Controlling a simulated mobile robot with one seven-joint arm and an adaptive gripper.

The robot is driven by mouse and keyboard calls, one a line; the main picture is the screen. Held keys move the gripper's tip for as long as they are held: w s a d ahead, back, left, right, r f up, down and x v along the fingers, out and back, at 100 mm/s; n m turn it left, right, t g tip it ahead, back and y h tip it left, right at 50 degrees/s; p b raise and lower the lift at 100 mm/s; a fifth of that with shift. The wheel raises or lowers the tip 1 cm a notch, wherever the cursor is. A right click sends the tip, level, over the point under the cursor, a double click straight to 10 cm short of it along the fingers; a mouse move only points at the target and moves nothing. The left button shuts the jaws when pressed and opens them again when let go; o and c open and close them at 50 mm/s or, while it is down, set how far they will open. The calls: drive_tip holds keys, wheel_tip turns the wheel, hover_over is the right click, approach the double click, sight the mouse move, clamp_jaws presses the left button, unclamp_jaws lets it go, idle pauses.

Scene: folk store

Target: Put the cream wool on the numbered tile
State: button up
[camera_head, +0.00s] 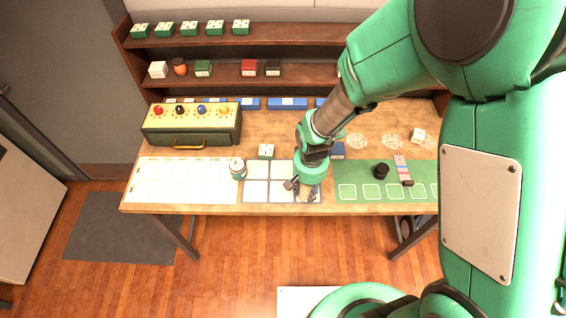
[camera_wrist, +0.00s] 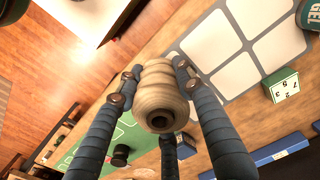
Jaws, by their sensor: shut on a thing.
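My gripper (camera_head: 305,188) is over the right part of the grey tile mat, near the table's front edge. In the wrist view its blue-grey fingers (camera_wrist: 155,88) are shut on the cream wool (camera_wrist: 162,102), a ribbed, spool-like roll with a dark hole in its end. The wool shows only as a small pale patch (camera_head: 307,195) in the head view. The mat has several pale square tiles (camera_head: 257,170), which also show in the wrist view (camera_wrist: 241,38); I cannot read numbers on them. A green-and-white block with dark numerals (camera_wrist: 284,87) stands behind the mat (camera_head: 266,151).
A jar (camera_head: 237,169) stands at the mat's left edge. Right of the mat, a green mat (camera_head: 350,179) carries a black round object (camera_head: 381,171) and a striped block (camera_head: 402,170). A dark box with coloured knobs (camera_head: 191,124) is at the back left. Shelves (camera_head: 215,76) stand behind.

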drive_tip(key=w+a+r+p, duration=0.1)
drive_tip(key=w+a+r, duration=0.1)
drive_tip(key=w+a, duration=0.5)
drive_tip(key=shift+a+r+n, duration=0.3)
drive_tip(key=shift+a+r, duration=0.1)
drive_tip(key=shift+a, duration=0.4)
drive_tip(key=shift+w, duration=0.15)
hover_over(266, 149)
drive_tip(key=shift+f, duration=0.75)
drive_tip(key=shift+f, duration=0.15)
drive_tip(key=shift+f+b, duration=0.35)
drive_tip(key=shift+f, duration=1.25)
drive_tip(key=shift+f, duration=0.2)
